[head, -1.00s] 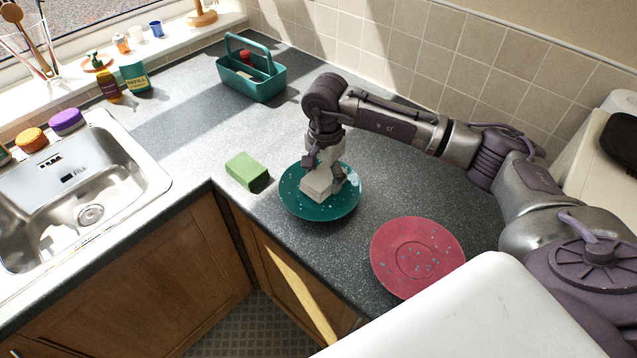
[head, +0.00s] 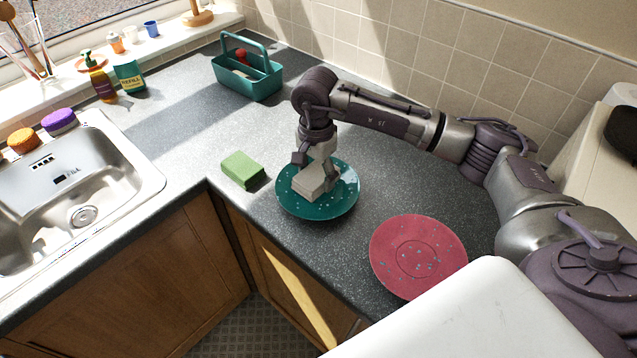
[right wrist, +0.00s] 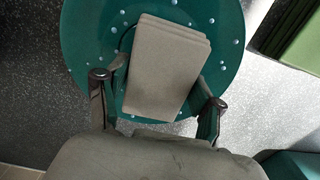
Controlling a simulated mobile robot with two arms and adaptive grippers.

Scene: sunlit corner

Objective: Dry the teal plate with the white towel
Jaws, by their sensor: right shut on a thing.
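The teal plate (head: 343,202) lies on the worktop with pale water drops on it. They also show on the plate in the right wrist view (right wrist: 82,42). The white towel (head: 308,187), a folded block, is over the plate's middle and looks greyish in the right wrist view (right wrist: 165,65). My right gripper (head: 318,176) points down over the plate and is shut on the towel, with a finger at each side. Whether the towel presses on the plate is hard to tell. My left gripper is not in view.
A red plate (head: 418,255) with drops lies to the right, near the worktop's front edge. A green sponge (head: 242,168) is left of the teal plate. A teal caddy (head: 248,78) stands behind, and the sink (head: 75,195) is far left.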

